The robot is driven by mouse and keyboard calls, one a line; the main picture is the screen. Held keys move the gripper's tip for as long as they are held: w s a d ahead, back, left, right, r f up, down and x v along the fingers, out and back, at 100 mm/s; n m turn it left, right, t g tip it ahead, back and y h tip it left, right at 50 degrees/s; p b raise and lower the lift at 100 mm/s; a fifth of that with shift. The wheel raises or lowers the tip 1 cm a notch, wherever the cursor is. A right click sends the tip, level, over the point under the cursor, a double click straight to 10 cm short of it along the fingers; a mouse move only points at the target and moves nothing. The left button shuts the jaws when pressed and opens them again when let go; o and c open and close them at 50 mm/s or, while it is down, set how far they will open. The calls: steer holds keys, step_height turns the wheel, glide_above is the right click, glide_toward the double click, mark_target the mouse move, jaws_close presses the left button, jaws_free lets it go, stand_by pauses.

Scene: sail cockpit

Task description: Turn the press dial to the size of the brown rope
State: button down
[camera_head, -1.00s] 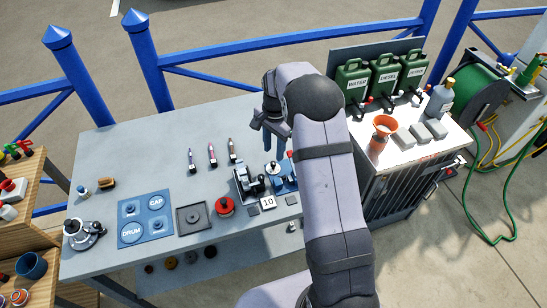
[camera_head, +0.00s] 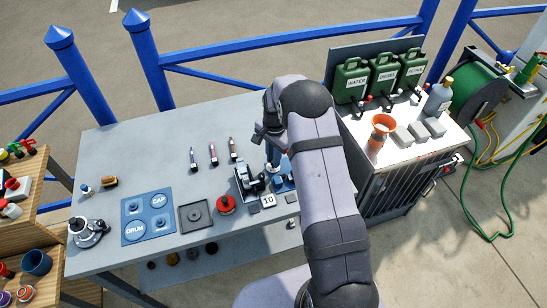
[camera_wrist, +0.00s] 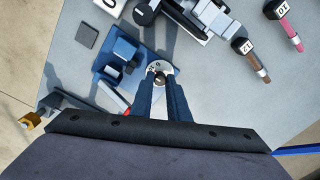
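The brown rope (camera_head: 232,149) lies on the grey table, rightmost of three short rope samples. In the head view my gripper (camera_head: 271,150) is partly hidden by my arm.
A black-and-silver device (camera_head: 249,180) stands left of the press, with a card marked 10 (camera_head: 268,201) in front. A red round object (camera_head: 226,204) and a dark square tray (camera_head: 194,215) are further left.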

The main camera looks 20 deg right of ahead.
steer(key=shift+n, duration=0.3)
steer(key=n+b, duration=0.2)
steer(key=n, duration=0.1)
steer(key=shift+f, duration=0.1)
steer(key=n+b, duration=0.1)
steer(key=n, duration=0.4)
steer(key=shift+b, duration=0.35)
steer(key=shift+n, duration=0.3)
steer(key=c, duration=1.7)
jaws_free()
steer(key=shift+w+r, duration=0.1)
steer(key=shift+r, duration=0.15)
steer(key=shift+d+r+b, duration=0.1)
steer(key=shift+r+b, duration=1.2)
steer(key=shift+r, duration=2.25)
